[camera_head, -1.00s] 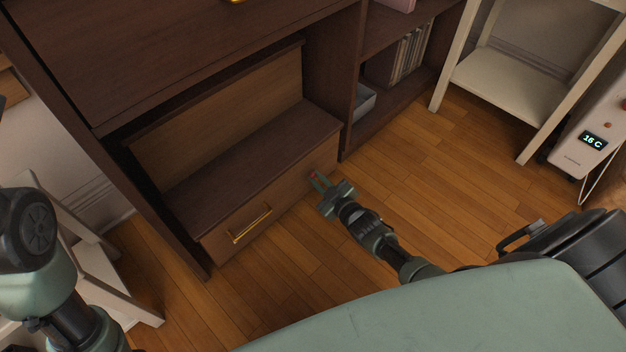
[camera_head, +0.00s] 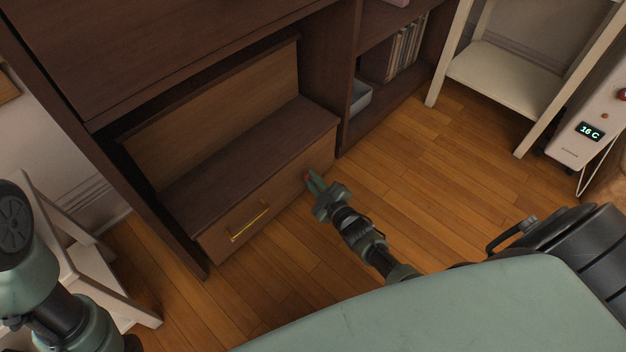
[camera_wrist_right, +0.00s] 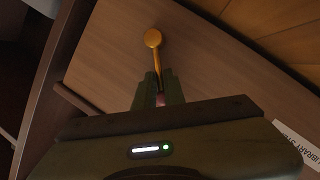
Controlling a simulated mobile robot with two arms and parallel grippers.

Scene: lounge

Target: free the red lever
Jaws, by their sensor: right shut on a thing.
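The red lever (camera_head: 307,176) is a tiny red spot at the right end of the wooden drawer front (camera_head: 285,196), under the desk. My right gripper (camera_head: 312,182) is at the drawer front with its fingertips shut on the lever. In the right wrist view, a dull red bit of the lever (camera_wrist_right: 160,99) shows between the fingers (camera_wrist_right: 158,88); most of it is hidden by them. My left arm is at the left edge, but its gripper is out of view.
A gold handle (camera_head: 249,224) is on the drawer front; it also shows beyond the fingers in the wrist view (camera_wrist_right: 153,40). A shelf unit with books (camera_head: 405,48), a cream side table (camera_head: 505,78) and a white heater (camera_head: 580,145) stand to the right. The wooden floor (camera_head: 420,170) between is clear.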

